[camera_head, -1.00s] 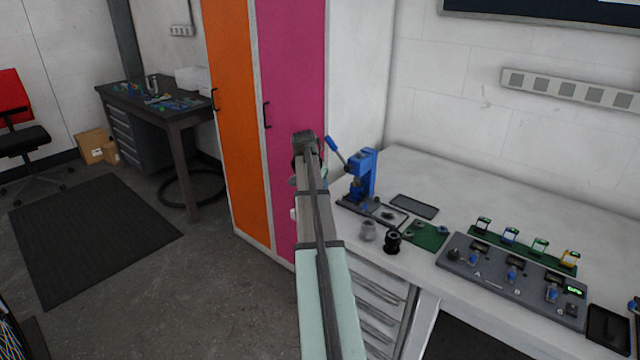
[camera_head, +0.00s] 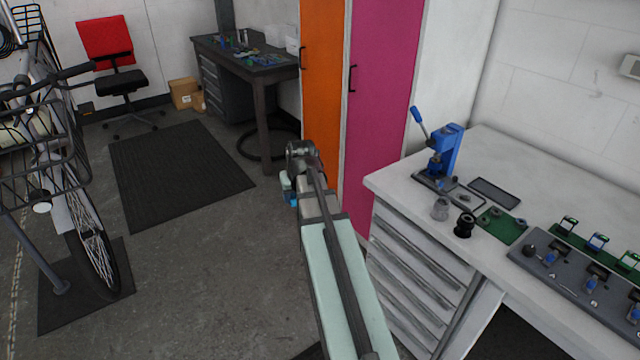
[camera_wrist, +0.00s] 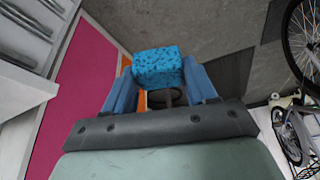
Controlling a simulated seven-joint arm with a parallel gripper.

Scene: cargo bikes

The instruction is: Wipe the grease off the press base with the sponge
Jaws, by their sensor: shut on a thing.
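In the wrist view my gripper (camera_wrist: 160,85) is shut on a blue speckled sponge (camera_wrist: 158,62), held between its two blue fingers. In the head view my arm reaches out over the open floor, left of the workbench, and the gripper is mostly hidden behind the wrist. A bit of blue shows there beside the wrist. The sponge is well apart from the press.
A pink cabinet (camera_head: 378,100) stands behind. A bicycle (camera_head: 85,220) is at left. The floor between is clear.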

